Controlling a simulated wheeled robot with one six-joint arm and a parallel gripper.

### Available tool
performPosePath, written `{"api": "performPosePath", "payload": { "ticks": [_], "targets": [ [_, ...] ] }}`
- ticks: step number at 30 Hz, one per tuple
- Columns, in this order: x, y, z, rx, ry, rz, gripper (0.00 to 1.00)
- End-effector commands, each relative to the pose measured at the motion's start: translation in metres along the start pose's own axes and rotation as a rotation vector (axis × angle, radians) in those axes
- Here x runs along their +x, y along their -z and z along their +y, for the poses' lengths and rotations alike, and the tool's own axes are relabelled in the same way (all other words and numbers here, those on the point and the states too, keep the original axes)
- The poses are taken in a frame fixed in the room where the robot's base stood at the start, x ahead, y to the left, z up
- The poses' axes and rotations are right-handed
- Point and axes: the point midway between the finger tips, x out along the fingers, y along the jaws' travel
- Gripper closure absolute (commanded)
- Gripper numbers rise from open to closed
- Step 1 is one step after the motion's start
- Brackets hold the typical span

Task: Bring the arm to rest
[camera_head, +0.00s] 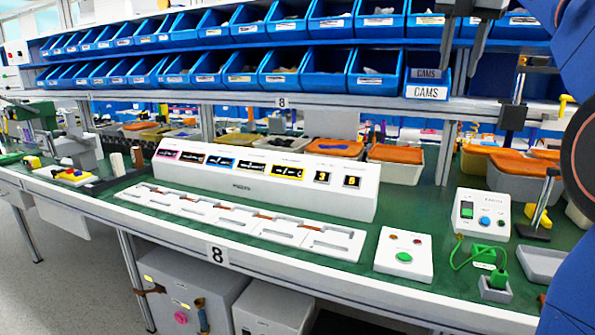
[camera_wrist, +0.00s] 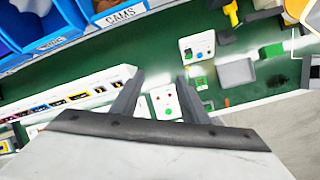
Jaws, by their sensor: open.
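My gripper (camera_head: 459,48) hangs at the top right of the head view, high in front of the blue bins. Its two dark fingers are apart with nothing between them. In the wrist view my gripper (camera_wrist: 160,79) also shows open and empty, its fingers above the green bench. A white box with a green switch and a blue knob (camera_head: 483,214) stands on the bench at the right, apart from the fingers. This control box also shows in the wrist view (camera_wrist: 197,47). A white panel with a green button (camera_head: 404,254) lies in front of it.
A long white console (camera_head: 262,188) and a row of white trays (camera_head: 240,221) occupy the middle of the bench. A green cable (camera_head: 460,254) lies at the right near a grey tray (camera_head: 541,264). Blue bins (camera_head: 375,70) fill the shelves behind.

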Motion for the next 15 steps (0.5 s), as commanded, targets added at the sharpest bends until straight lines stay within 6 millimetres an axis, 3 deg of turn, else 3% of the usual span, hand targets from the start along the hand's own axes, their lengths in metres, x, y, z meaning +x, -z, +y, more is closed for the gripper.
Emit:
{"api": "performPosePath", "payload": {
  "ticks": [8,15],
  "targets": [
    [0.036,0.065,-0.034,0.452,-0.022,0.017,0.59],
    [0.086,0.134,-0.075,0.879,-0.034,0.043,0.59]
  ]
}}
